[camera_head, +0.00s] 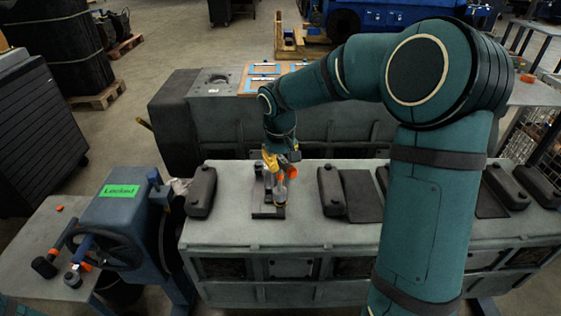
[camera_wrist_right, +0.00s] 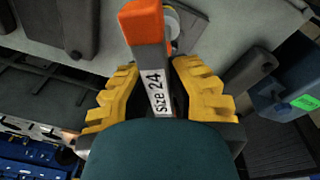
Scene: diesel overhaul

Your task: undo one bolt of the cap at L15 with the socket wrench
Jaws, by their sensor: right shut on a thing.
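My right gripper (camera_head: 275,163), with yellow fingers, is above the grey engine block (camera_head: 262,233). It is shut on the socket wrench (camera_head: 281,186), which has orange parts and reaches down to a dark cap assembly (camera_head: 263,211) on the block. In the right wrist view the yellow fingers (camera_wrist_right: 157,82) flank the wrench (camera_wrist_right: 157,84), whose grey bar reads "size 24" and ends in orange. I cannot tell whether the socket is seated on a bolt; the bolt heads are hidden. No L15 label is readable. My left gripper is not in view.
Dark covers (camera_head: 201,191) and (camera_head: 331,190) stand either side of the cap on the block top. A blue stand with a handwheel (camera_head: 105,242) and green "Locked" sign (camera_head: 119,190) stands at left, by a grey side table (camera_head: 35,246). Another long grey block lies behind.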

